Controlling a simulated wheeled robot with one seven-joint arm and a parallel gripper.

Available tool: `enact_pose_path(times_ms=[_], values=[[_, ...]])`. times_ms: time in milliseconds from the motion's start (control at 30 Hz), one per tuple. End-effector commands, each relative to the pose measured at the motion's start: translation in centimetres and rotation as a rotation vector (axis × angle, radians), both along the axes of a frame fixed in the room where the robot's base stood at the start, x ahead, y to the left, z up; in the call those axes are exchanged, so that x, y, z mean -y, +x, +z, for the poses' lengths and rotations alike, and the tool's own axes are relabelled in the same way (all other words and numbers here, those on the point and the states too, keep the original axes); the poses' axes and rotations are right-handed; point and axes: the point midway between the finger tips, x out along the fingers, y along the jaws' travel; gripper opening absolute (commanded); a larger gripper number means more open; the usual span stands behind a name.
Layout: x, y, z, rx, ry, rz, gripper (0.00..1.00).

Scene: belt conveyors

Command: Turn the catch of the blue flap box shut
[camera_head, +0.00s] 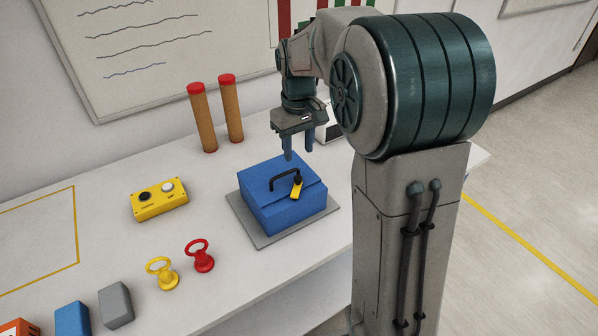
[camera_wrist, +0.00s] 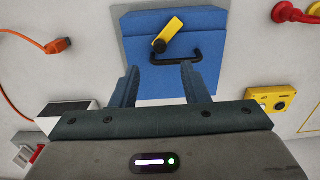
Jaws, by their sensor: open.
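The blue flap box (camera_head: 285,208) sits on a grey plate (camera_head: 256,236) on the white table, with its lid down. A black handle (camera_head: 284,177) stands on the lid. The yellow catch (camera_head: 297,188) with a black pivot lies near the lid's front edge, pointing at a slant. In the wrist view the catch (camera_wrist: 168,34) slants beside the handle (camera_wrist: 176,58) on the blue box (camera_wrist: 200,88). My gripper (camera_head: 299,150) is open and empty above the back of the box, fingers pointing down. In the wrist view my gripper's fingertips (camera_wrist: 158,72) are short of the handle and apart from the catch.
A yellow button box (camera_head: 158,200) stands left of the blue box. A red ring-topped knob (camera_head: 199,256) and a yellow one (camera_head: 162,273) stand in front left. Two brown posts with red tops (camera_head: 202,118) stand behind. Blue and grey blocks (camera_head: 116,305) are at the lower left.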

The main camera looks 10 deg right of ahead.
Motion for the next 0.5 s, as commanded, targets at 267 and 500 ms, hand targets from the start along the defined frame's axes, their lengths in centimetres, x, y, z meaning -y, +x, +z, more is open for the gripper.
enact_pose_path(times_ms=[267,500], values=[[0.0,-0.1,-5.8,-0.004,0.000,-0.001,0.41],[0.0,-0.1,-8.4,-0.002,-0.001,-0.001,0.41]])
